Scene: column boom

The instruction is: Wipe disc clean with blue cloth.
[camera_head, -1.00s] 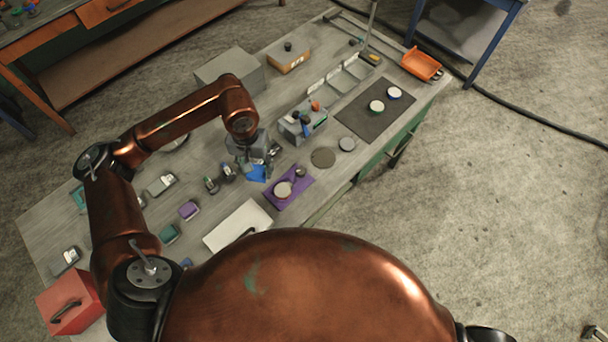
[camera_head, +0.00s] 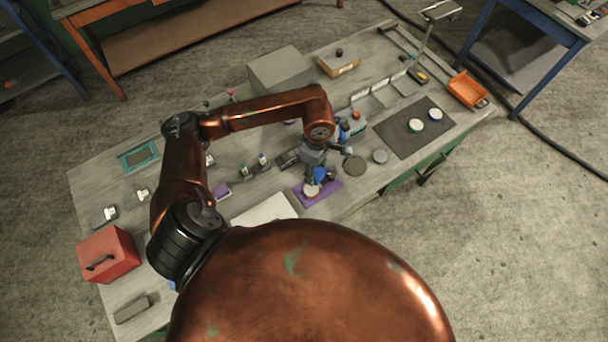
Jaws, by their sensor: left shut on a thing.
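A pale disc (camera_head: 311,191) lies on the purple mat (camera_head: 328,192) near the front edge of the workbench. My left gripper (camera_head: 317,170) points down just above the far side of this disc and is shut on the blue cloth (camera_head: 319,175). The cloth hangs at the disc's far edge; I cannot tell whether it touches the disc. The fingertips are small and partly hidden by the cloth and the wrist. My right gripper is not in view.
A dark mat (camera_head: 400,142) with two pale round pieces is to the right. A white board (camera_head: 265,211) is left of the purple mat. An orange tray (camera_head: 467,89) is at the right end.

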